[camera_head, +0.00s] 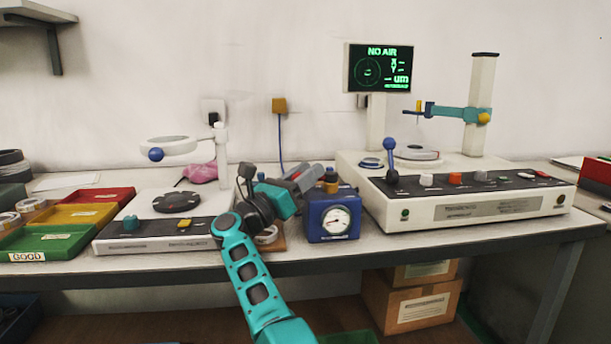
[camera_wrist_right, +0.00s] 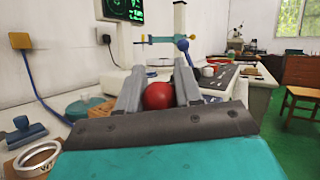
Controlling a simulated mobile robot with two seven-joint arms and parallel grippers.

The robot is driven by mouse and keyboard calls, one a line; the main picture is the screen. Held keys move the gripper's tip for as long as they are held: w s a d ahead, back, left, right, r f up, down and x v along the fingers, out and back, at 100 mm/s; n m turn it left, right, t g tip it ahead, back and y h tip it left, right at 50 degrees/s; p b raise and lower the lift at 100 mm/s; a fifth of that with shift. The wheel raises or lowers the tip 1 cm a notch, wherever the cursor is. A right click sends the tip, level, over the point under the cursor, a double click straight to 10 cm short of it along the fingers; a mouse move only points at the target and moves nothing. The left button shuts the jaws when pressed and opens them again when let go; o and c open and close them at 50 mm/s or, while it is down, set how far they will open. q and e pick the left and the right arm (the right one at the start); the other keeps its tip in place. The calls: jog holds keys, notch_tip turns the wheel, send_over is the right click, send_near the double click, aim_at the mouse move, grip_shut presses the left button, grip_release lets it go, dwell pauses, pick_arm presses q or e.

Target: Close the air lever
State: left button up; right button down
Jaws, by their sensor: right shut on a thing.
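My right gripper (camera_head: 312,176) reaches in from below over the blue air unit (camera_head: 327,226), which has a round white gauge (camera_head: 336,220) on its front. In the right wrist view its two grey fingers (camera_wrist_right: 158,92) are shut on a red ball knob (camera_wrist_right: 157,96), which appears to be the air lever's end. The rest of the lever is hidden by the gripper, so I cannot tell its angle. The screen (camera_head: 379,69) reads "NO AIR". My left gripper is not in view.
The white measuring machine (camera_head: 450,207) with a blue-knobbed stick (camera_head: 390,152) stands right of the air unit. A lower white device (camera_head: 150,240) and red (camera_head: 103,196), yellow and green trays are to the left. A pale ring (camera_wrist_right: 37,160) lies near the gripper.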

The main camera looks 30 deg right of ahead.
jog(key=shift+w, duration=0.25)
dwell(0.3)
jog(key=c, duration=0.8)
grip_release()
jog(key=shift+d, duration=0.1)
jog(key=shift+g, duration=0.3)
jog(key=shift+f, duration=0.1)
jog(key=v, duration=1.3)
jog(key=shift+d, duration=0.1)
jog(key=shift+s, duration=0.15)
